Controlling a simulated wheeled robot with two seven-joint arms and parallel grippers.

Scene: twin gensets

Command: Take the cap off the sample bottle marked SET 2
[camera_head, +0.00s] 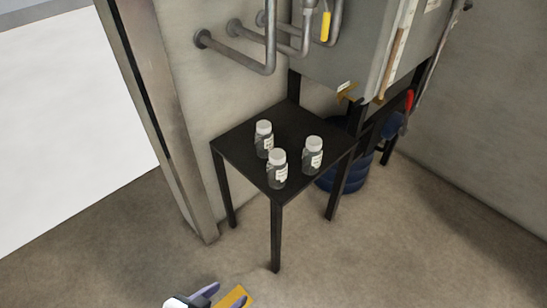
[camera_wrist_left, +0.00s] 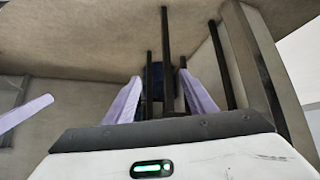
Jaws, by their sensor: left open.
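Three clear sample bottles with white caps and pale labels stand upright on a small black table: one at the back left (camera_head: 264,140), one in front (camera_head: 277,169), one at the right (camera_head: 313,155). The label print is too small to read, so I cannot tell which is SET 2. All three caps are on. My left gripper (camera_head: 222,293) is low at the bottom edge of the head view, in front of and well apart from the table. In the left wrist view its two lavender fingers (camera_wrist_left: 162,98) are spread with nothing between them. The bottles are not visible there.
The black table (camera_head: 233,147) stands against the wall. Grey pipes (camera_head: 250,65) and a grey cabinet (camera_head: 345,45) are above and behind it. A blue drum (camera_head: 345,178) is behind its right side. An orange piece (camera_head: 235,298) shows beside my left gripper. Floor in front is clear.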

